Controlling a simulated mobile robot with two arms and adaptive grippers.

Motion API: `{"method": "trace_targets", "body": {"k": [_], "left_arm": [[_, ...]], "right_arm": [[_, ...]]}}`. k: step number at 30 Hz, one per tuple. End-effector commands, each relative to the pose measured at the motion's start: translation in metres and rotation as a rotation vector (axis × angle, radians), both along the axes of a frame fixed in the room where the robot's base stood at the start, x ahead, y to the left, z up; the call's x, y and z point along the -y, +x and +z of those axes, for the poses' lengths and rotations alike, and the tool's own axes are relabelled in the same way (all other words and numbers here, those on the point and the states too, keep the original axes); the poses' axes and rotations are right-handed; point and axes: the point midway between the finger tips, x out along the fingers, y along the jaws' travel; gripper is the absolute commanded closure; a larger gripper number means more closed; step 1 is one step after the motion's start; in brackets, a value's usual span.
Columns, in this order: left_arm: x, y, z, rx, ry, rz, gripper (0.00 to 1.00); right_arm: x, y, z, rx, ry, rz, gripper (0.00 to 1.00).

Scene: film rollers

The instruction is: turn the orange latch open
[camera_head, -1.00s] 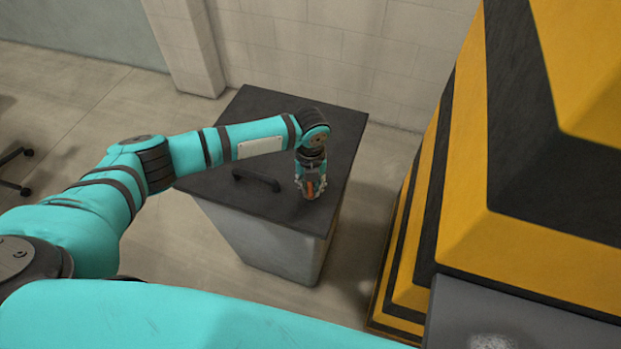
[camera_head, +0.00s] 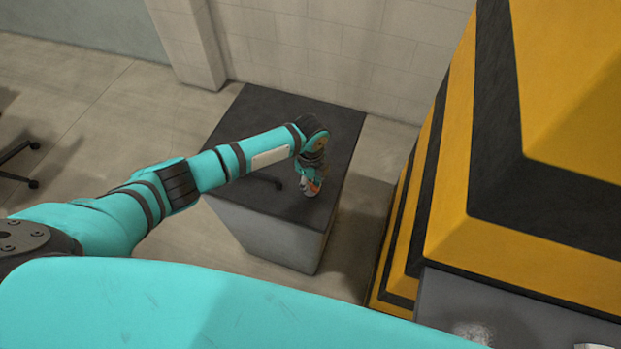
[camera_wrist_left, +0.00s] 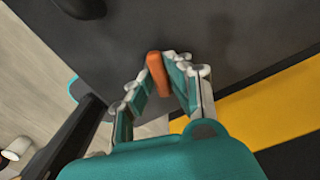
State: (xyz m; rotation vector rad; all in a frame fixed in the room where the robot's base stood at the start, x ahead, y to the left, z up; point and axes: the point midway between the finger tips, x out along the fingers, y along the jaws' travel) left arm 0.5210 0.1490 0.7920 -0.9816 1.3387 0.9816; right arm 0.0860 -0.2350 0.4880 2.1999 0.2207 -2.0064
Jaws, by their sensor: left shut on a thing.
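The orange latch (camera_wrist_left: 157,74) sits on the dark top of a grey cabinet (camera_head: 275,240). In the left wrist view it lies between the fingertips of my left gripper (camera_wrist_left: 160,78). The gripper is shut on it. In the head view my left gripper (camera_head: 311,186) points down at the near right part of the cabinet top, and only a little orange shows there between the fingers. A black handle (camera_head: 265,180) stands on the top to the left of the gripper, partly hidden by my left arm. My right gripper is not in view.
A large yellow and black striped structure (camera_head: 480,190) rises close on the right of the cabinet. A pale block wall (camera_head: 330,50) is behind. Open floor (camera_head: 90,120) lies to the left, with dark chair legs (camera_head: 20,165) at the far left.

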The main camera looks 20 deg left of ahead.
Motion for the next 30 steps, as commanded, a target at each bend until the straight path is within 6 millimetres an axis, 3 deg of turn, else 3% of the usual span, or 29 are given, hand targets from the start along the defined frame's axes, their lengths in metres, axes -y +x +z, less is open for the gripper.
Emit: {"method": "trace_targets", "body": {"k": [10,26,27,30], "left_arm": [[-0.0001,-0.0004,0.0003,-0.001,0.0,0.139,1.0],[-0.0004,-0.0003,-0.0005,-0.001,0.001,0.162,1.0],[-0.0004,-0.0002,-0.0005,-0.001,0.001,0.162,0.81],[-0.0004,-0.0002,-0.0004,-0.001,0.001,0.161,0.68]], "right_arm": [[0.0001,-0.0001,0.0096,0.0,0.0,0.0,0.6],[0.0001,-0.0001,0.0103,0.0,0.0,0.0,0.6],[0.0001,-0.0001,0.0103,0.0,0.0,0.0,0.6],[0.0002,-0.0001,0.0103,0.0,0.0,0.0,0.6]]}}
